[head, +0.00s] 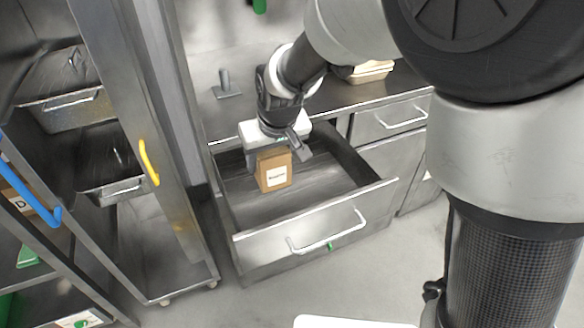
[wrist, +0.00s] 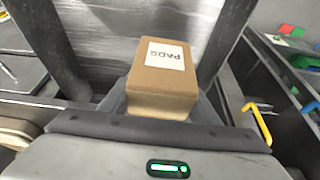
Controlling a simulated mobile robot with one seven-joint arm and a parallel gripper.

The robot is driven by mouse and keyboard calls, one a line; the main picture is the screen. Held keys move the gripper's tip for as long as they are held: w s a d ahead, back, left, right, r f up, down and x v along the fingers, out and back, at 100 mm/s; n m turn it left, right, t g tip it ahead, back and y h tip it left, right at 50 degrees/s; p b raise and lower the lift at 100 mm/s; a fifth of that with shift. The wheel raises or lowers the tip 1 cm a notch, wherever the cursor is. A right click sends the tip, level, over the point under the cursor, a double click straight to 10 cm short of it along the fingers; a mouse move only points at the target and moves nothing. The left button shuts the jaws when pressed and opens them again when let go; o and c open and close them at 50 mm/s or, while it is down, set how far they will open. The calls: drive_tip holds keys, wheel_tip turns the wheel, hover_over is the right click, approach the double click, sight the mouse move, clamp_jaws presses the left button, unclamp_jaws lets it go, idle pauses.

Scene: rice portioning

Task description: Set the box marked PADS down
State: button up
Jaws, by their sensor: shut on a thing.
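The box marked PADS (head: 273,172) is a small brown carton with a white label. In the wrist view the box (wrist: 160,78) shows its label reading PADS. My gripper (head: 274,153) is shut on the box from above and holds it within the open steel drawer (head: 315,237). The box looks upright. I cannot tell whether its underside touches the drawer floor. The fingertips are mostly hidden by the box and the gripper body.
The drawer floor around the box looks bare. A steel counter (head: 335,97) lies behind, with a pale container (head: 370,72) on it. A cabinet with a yellow handle (head: 149,162) stands at left, beside shelves with a blue handle (head: 30,180).

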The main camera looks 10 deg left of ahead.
sight(265, 179)
drive_tip(key=f, duration=0.2)
drive_tip(key=a+f+b, duration=0.1)
drive_tip(key=f, duration=0.1)
drive_tip(key=f+b, duration=0.1)
drive_tip(key=f, duration=0.1)
drive_tip(key=shift+a+f, duration=0.25)
drive_tip(key=shift+f+b, duration=0.65)
drive_tip(key=shift+f, duration=1.45)
drive_tip(key=shift+f, duration=0.15)
drive_tip(key=o, duration=1.2)
